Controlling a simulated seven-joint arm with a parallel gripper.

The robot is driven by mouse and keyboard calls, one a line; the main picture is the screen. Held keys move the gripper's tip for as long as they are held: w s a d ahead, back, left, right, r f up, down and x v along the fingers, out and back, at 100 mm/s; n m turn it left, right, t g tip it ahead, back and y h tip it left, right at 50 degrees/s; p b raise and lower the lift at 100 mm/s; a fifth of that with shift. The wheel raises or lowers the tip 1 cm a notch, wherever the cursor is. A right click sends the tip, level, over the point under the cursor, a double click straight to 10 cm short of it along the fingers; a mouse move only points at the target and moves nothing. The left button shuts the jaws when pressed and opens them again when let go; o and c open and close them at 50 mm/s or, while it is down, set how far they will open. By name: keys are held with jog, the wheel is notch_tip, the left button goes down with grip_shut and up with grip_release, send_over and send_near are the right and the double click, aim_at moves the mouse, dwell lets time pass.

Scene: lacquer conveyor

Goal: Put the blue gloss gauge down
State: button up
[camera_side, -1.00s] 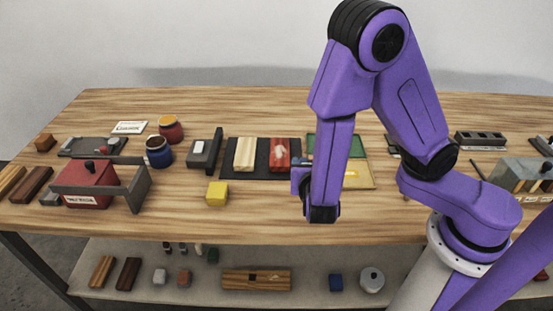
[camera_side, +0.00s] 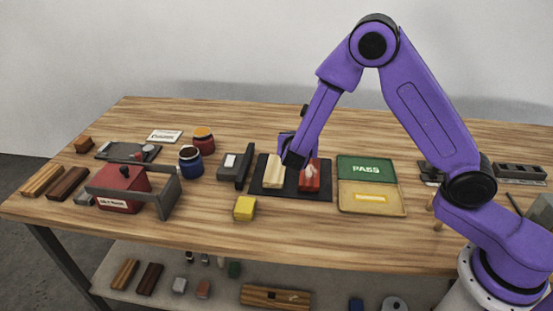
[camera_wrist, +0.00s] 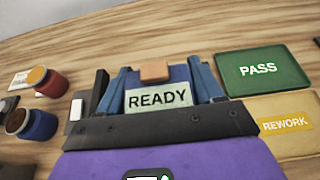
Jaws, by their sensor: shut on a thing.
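The blue gloss gauge (camera_wrist: 180,75) is between my gripper's fingers (camera_wrist: 160,82) in the wrist view, with a pale green READY panel (camera_wrist: 158,98) on it. My gripper is shut on it. In the side view my gripper (camera_side: 291,152) is over the back part of a dark mat (camera_side: 284,189), close to a cream block (camera_side: 275,172) and a red block (camera_side: 310,176). Only a small part of the gauge (camera_side: 285,141) shows there, beside the gripper. I cannot tell whether its underside touches anything.
A green PASS panel (camera_side: 366,169) and a tan REWORK panel (camera_side: 372,199) lie right of the mat. Left of it stand a grey device (camera_side: 230,167), a blue jar (camera_side: 190,161) and an orange-topped red jar (camera_side: 203,141). A yellow cube (camera_side: 245,208) sits in front. Bare wood lies behind.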

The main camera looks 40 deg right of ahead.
jog(key=w+f, duration=0.3)
jog(key=w, duration=0.2)
send_over(277, 164)
jog(key=s, duration=0.1)
notch_tip(277, 164, down, 4)
jog(key=shift+r, duration=0.15)
jog(key=shift+w+a+f, duration=0.1)
jog(key=shift+w+f, duration=0.4)
jog(key=shift+f, duration=1.6)
jog(key=shift+f, duration=0.15)
jog(key=o, duration=1.3)
